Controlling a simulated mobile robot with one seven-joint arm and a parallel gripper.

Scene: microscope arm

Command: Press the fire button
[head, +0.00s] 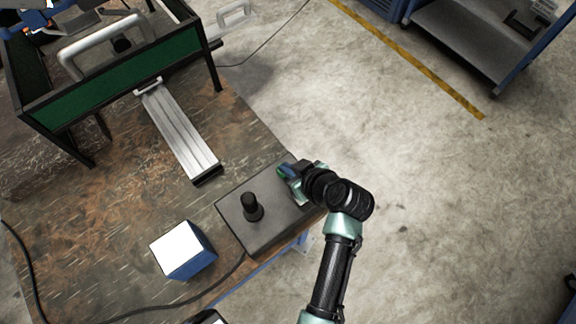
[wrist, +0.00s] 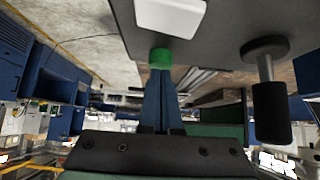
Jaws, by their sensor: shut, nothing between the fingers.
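A dark grey control box (head: 270,226) sits at the right edge of the table, with a black joystick (head: 251,206) upright on it. The joystick also shows at the right of the wrist view (wrist: 270,95), where the box appears at the top. A green round button (wrist: 160,57) stands on the box, right at my fingertips; I cannot tell whether they touch it. A white rounded square (wrist: 170,16) is on the box beside it. No label names the fire button. My gripper (wrist: 160,75) is shut and empty, its blue fingers together, over the box's far right part.
A blue cube with a white top (head: 183,251) stands left of the box. A silver rail (head: 180,132) lies behind it, near a green-panelled frame (head: 115,85). A cable runs along the table's front. Open floor (head: 420,200) lies to the right.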

